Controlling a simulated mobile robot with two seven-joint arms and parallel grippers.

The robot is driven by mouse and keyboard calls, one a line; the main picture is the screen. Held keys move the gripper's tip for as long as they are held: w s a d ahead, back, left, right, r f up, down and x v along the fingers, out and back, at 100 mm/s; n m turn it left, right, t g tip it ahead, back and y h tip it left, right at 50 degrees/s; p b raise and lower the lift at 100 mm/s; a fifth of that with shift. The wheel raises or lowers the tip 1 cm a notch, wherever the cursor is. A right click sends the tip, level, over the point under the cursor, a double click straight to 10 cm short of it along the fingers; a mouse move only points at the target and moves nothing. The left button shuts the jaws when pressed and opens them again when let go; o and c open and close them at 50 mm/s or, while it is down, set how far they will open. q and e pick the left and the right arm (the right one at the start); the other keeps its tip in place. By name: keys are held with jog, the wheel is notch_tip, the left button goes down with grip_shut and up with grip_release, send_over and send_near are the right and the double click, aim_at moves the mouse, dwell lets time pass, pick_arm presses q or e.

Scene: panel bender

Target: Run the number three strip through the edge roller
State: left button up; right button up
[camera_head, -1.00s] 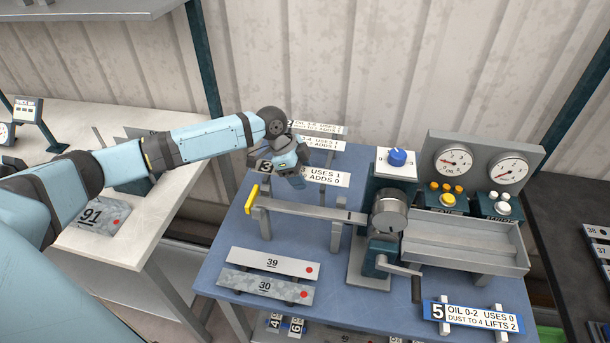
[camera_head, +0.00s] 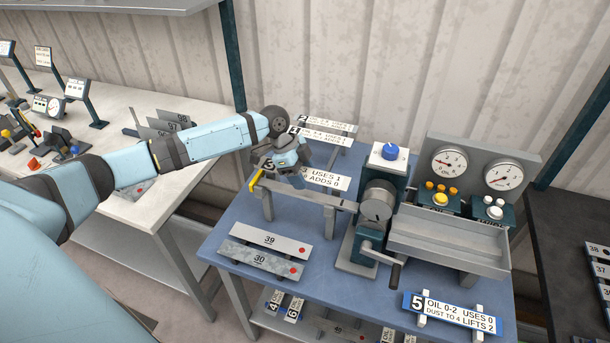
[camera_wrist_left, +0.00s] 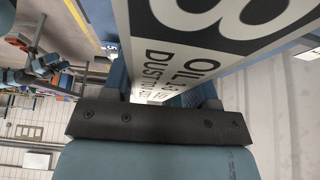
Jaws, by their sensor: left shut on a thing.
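In the left wrist view the strip (camera_wrist_left: 205,62) runs away between the fingers, with "OIL" and "DUST TO" lettering. The edge roller has a grey disc (camera_head: 377,200), a crank handle (camera_head: 394,275) and a long rail (camera_head: 310,196) with a yellow end piece (camera_head: 255,180). The strip is close to the rail's left part; I cannot tell if they touch. My right gripper is not in view.
Other label strips (camera_head: 330,123) lie on a rack behind the gripper. Strips 39 (camera_head: 270,242) and 30 (camera_head: 262,260) lie at the front left, strip 5 (camera_head: 455,312) at the front right. A grey tray (camera_head: 448,242) and gauges (camera_head: 449,161) stand right of the roller.

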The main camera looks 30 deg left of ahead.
aim_at(302, 192)
pick_arm(q)
jog(key=shift+f, duration=0.3)
notch_tip(302, 192, down, 4)
jog(key=b, duration=0.4)
jog(key=shift+a, duration=0.1)
jog(key=shift+f, duration=0.1)
jog(key=shift+f, duration=0.1)
dwell(0.4)
jog(key=shift+f, duration=0.1)
jog(key=shift+f, duration=0.4)
jog(key=shift+f, duration=0.45)
dwell(0.4)
